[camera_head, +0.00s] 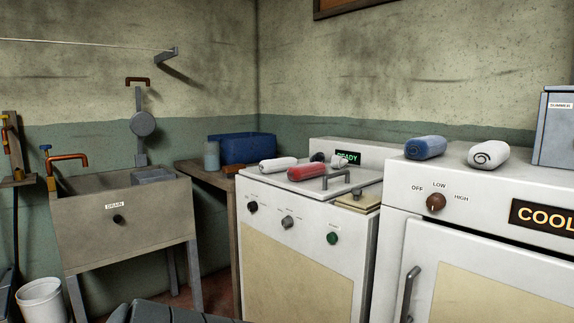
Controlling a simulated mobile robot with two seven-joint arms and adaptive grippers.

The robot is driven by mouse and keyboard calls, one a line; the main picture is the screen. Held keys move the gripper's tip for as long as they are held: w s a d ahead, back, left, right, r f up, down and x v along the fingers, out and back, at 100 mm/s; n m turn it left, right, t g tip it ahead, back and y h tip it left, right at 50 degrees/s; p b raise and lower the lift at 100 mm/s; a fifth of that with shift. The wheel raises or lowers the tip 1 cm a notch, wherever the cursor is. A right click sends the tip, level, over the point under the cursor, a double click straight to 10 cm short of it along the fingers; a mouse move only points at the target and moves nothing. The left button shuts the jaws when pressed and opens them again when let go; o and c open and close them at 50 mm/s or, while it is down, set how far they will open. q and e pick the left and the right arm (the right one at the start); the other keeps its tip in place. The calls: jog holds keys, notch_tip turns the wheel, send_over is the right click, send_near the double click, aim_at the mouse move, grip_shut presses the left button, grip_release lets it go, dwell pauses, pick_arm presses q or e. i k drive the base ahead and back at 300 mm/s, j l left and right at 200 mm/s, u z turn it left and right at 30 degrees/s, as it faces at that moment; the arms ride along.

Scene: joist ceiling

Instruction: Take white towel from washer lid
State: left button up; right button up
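The washer (297,252) stands in the middle, with a green READY display at its back. On its lid lie a rolled white towel (278,164) at the left and a rolled red towel (307,172) beside it, to the right. A small whitish thing (338,160) lies farther back, partly behind the lid handle (336,178). The lid looks closed. Neither of my grippers is in view.
On the dryer (396,194) at right lie a blue towel (426,147), another white rolled towel (488,154) and a grey box (556,128). Left of the washer are a side table (190,171) with a blue bin (248,148), a sink (125,222) and a white bucket (42,301).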

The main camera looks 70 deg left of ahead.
aim_at(268, 166)
jog(key=k+j+z, duration=0.1)
jog(key=j, duration=0.25)
jog(key=k+j, duration=0.2)
jog(key=j, duration=0.15)
jog(key=k+j+z, duration=0.15)
jog(key=j, duration=0.2)
jog(key=k+j, duration=0.2)
jog(key=j, duration=0.15)
jog(key=k+j, duration=0.15)
jog(key=j, duration=0.2)
jog(key=k+j, duration=0.2)
jog(key=j, duration=0.15)
